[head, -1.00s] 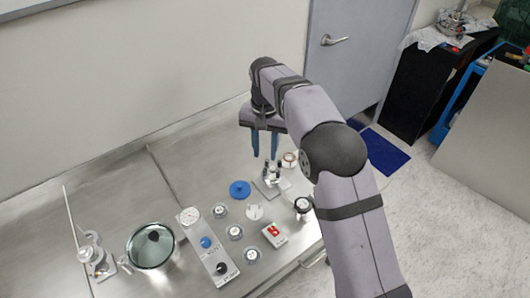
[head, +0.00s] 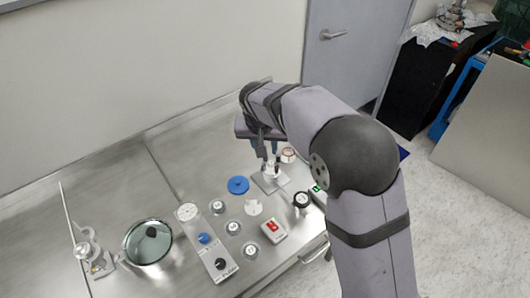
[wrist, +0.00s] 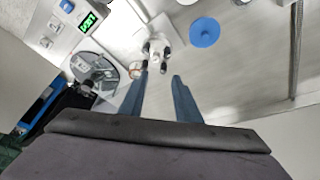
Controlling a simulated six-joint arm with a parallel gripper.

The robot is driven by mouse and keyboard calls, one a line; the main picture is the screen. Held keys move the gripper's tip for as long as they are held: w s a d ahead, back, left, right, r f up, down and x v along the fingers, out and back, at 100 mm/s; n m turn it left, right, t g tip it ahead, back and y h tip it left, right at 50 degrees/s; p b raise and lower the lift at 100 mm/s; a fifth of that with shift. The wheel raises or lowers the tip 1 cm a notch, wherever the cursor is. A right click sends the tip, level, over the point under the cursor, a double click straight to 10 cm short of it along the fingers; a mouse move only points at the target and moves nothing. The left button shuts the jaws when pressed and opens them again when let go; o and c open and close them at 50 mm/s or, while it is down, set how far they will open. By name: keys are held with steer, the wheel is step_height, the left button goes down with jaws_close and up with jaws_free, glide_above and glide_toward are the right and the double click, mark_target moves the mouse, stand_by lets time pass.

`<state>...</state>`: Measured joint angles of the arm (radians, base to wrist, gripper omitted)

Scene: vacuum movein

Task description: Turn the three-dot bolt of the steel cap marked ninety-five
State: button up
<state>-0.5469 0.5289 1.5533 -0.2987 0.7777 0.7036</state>
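Several small round steel caps with pale tops sit on the steel table, including a back one (head: 218,206), a middle one (head: 233,228) and a front one (head: 250,250). Their markings and bolt dots are too small to read, so I cannot tell which is marked ninety-five. My gripper (head: 266,150) hangs above a small stand with posts (head: 270,180), behind and to the right of the caps. In the wrist view my gripper (wrist: 160,75) has its two blue fingers apart with nothing held between them.
A blue disc (head: 238,185), a white disc (head: 253,207), a red-marked box (head: 273,230) and a black-rimmed dial (head: 301,200) stand close by. A knobbed panel (head: 207,246) and a glass-lidded pot (head: 148,243) stand left. The table's back left is clear.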

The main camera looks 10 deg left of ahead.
steer(key=shift+w+a+r, duration=0.15)
steer(key=shift+w+a, duration=0.15)
steer(key=shift+w, duration=0.05)
steer(key=shift+p+x, duration=1.4)
steer(key=shift+x, duration=2.3)
steer(key=shift+r, duration=0.1)
jaws_close()
